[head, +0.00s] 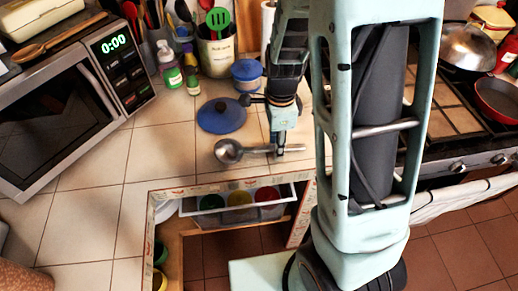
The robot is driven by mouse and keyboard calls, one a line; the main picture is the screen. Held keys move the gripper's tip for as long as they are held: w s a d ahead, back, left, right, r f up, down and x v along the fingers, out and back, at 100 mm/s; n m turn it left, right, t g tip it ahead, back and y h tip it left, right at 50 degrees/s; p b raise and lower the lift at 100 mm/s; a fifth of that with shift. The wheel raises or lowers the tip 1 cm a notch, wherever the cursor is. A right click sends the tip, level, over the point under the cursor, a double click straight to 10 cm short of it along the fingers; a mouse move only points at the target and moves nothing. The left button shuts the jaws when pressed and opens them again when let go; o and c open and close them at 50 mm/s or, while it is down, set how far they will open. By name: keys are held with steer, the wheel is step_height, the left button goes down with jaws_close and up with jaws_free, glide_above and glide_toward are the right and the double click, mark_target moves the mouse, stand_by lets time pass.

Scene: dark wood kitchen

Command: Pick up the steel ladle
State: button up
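The steel ladle (228,152) lies on the tiled counter near its front edge, with its round bowl to the left and its handle running to the right. My gripper (279,143) points down over the right part of the handle. Its fingertips overlap the handle in the picture. The fingers are small and seen from above, so I cannot tell whether they are open or closed on it, or whether they touch it.
A blue lid (221,116) and a blue pot (246,74) are behind the ladle. An open drawer (240,212) with colored cups is below the counter edge. A microwave (60,105) stands left and a stove (455,115) right. Counter left of the ladle is clear.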

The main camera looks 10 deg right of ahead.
steer(key=shift+c, duration=0.3)
jaws_close()
step_height(320, 180, up, 10)
steer(key=shift+p, duration=0.35)
